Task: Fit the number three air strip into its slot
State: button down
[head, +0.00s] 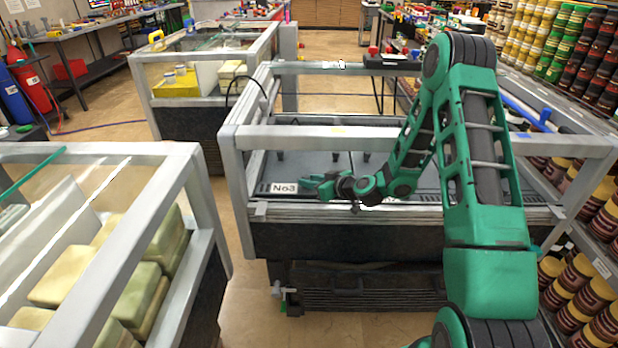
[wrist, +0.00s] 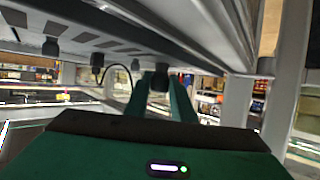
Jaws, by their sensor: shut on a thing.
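My gripper (head: 325,182) reaches into the large grey-framed machine (head: 262,137), low behind its front rail. A white "No3" label (head: 283,187) lies just left of it, on a grey panel. In the wrist view my green fingers (wrist: 160,88) close on a dark block-like part (wrist: 160,79), which I take to be part of the number three air strip. A grey surface with dark stripes (wrist: 75,28) is above and left of the fingers, with several dark knobs (wrist: 97,60) hanging from it. The slot and the strip's full outline cannot be made out.
The machine's upper bar (head: 345,139) crosses above my gripper, and its front rail (head: 370,213) is close below. A framed case with pale blocks (head: 140,285) stands at left. Shelves of cans (head: 570,300) are close on the right. Bare floor (head: 240,310) lies between the frames.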

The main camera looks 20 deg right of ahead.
aim_at(312, 191)
jog(key=shift+f, duration=0.45)
jog(key=shift+f, duration=1.5)
dwell(1.5)
jog(key=c, duration=1.6)
grip_release()
jog(key=shift+o, duration=0.8)
jog(key=shift+s+a, duration=0.1)
jog(key=shift+f, duration=0.1)
jog(key=shift+r, duration=4.45)
